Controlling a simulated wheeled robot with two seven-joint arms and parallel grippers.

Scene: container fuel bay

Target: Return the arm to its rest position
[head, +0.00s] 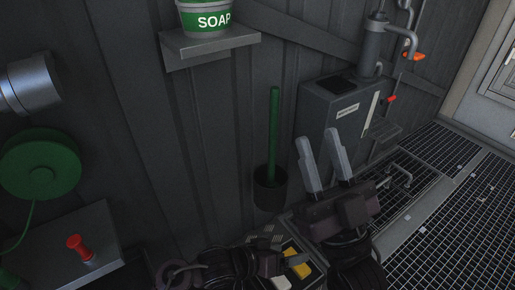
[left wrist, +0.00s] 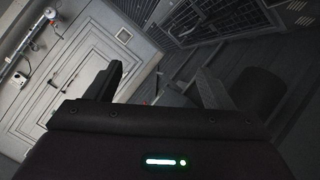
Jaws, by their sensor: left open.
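My left gripper (left wrist: 160,70) shows in the left wrist view with its two dark fingers apart and nothing between them. In the head view, dark arm parts are low at the bottom edge, and I cannot make out the left fingers there. My right gripper (head: 325,150) is in the head view, right of centre. Its two pale grey fingers point up, apart and empty. It stands in front of the grey pump cabinet (head: 343,108) in the picture. I cannot tell how far it is from the cabinet.
A green-handled brush (head: 274,130) stands in a dark holder (head: 270,190) by the wall. A soap bucket (head: 205,18) sits on a wall shelf (head: 210,45). A green reel (head: 40,165) and a red knob (head: 79,246) are left. Grated floor (head: 450,220) lies right. A pale door (left wrist: 75,80) shows in the wrist view.

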